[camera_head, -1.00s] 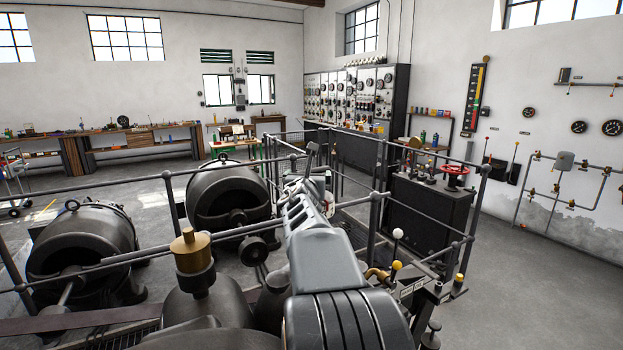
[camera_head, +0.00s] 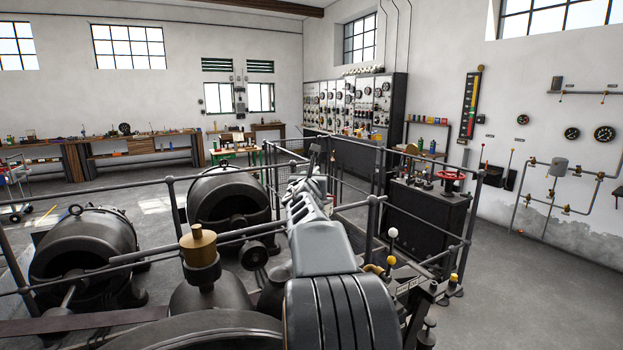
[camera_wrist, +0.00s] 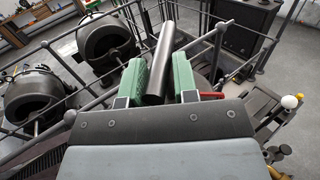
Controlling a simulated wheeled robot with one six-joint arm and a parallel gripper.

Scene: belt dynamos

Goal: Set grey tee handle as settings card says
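My gripper (camera_wrist: 159,80) has two green fingers and shows in the wrist view. A dark grey round bar (camera_wrist: 162,50) lies between them, its near end close to the palm, and fills the gap. In the head view a dark bar (camera_head: 314,150) rises at the far end of my arm. I cannot tell whether this bar is the grey tee handle. No other grey tee handle can be made out. Small pale labels (camera_head: 408,286) sit by the levers at the lower right; no settings card can be read.
Railings (camera_head: 372,225) surround the machines. Two dynamos (camera_head: 228,196) stand left. A dark cabinet (camera_head: 425,220) carries a red handwheel (camera_head: 451,176). The floor at right is clear.

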